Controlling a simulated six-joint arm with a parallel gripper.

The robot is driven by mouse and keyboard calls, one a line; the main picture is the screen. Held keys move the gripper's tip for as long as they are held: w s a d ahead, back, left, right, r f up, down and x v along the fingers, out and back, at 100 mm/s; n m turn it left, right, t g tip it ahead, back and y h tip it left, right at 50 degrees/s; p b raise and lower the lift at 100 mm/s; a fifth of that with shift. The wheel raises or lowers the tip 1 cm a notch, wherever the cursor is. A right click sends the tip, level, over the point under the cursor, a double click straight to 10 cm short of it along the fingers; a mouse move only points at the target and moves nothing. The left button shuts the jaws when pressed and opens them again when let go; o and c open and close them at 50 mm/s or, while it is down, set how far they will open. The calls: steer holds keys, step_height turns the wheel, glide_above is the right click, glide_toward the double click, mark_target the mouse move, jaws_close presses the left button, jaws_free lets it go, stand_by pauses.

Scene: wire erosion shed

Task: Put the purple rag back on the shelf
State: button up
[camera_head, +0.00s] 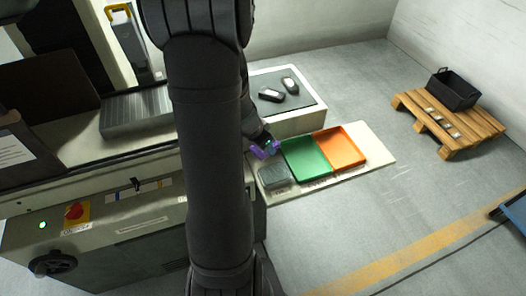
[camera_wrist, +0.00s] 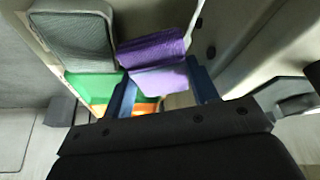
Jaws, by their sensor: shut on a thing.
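The purple rag (camera_head: 261,151) hangs at my gripper (camera_head: 269,146) beside the green tray. In the wrist view the rag (camera_wrist: 152,48) looks folded over and sits between the blue fingers of my gripper (camera_wrist: 162,76), which is shut on it. A pale shelf board (camera_head: 378,156) lies below, carrying a green tray (camera_head: 305,160), an orange tray (camera_head: 341,148) and a grey box (camera_head: 273,177). The rag looks held above the board's left end; whether it touches anything I cannot tell. My arm hides part of the scene left of the rag.
A machine with a red knob (camera_head: 74,212) stands at the left. A bench (camera_head: 312,121) with two dark-and-white items is behind the board. A wooden pallet (camera_head: 470,131) with a black crate (camera_head: 454,90) is at the right. The floor between is clear.

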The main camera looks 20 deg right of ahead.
steer(key=shift+f, duration=1.95)
steer(key=shift+f, duration=0.2)
steer(key=o, duration=0.9)
steer(key=shift+r, duration=0.1)
steer(key=v, duration=1.2)
steer(key=shift+r, duration=0.1)
steer(key=shift+d, duration=0.1)
